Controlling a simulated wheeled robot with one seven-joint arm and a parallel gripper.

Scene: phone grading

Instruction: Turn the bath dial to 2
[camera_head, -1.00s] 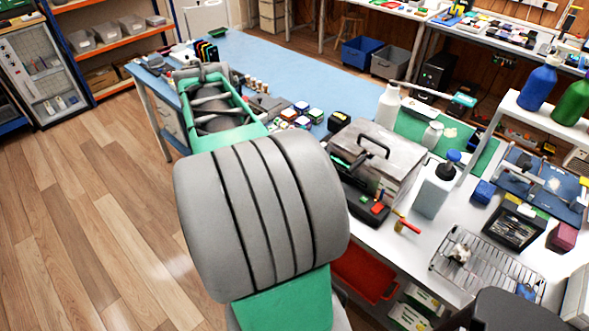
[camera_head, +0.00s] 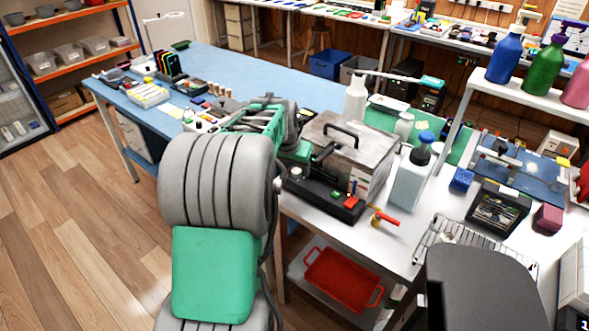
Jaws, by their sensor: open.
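The bath (camera_head: 345,140) is a grey metal box with a black handle on its lid, standing on the white bench. My gripper (camera_head: 322,155) appears as a dark shape at the left of the bath's front, above the panel. It is open, with nothing seen in it. My wrist and arm partly hide this area, and contact with the dial cannot be told.
A white bottle with a blue cap (camera_head: 410,178) stands right of the bath. A red-handled tool (camera_head: 383,217) lies at the bench's front edge. A wire rack (camera_head: 432,236) is farther right. A red tray (camera_head: 343,279) sits below the bench.

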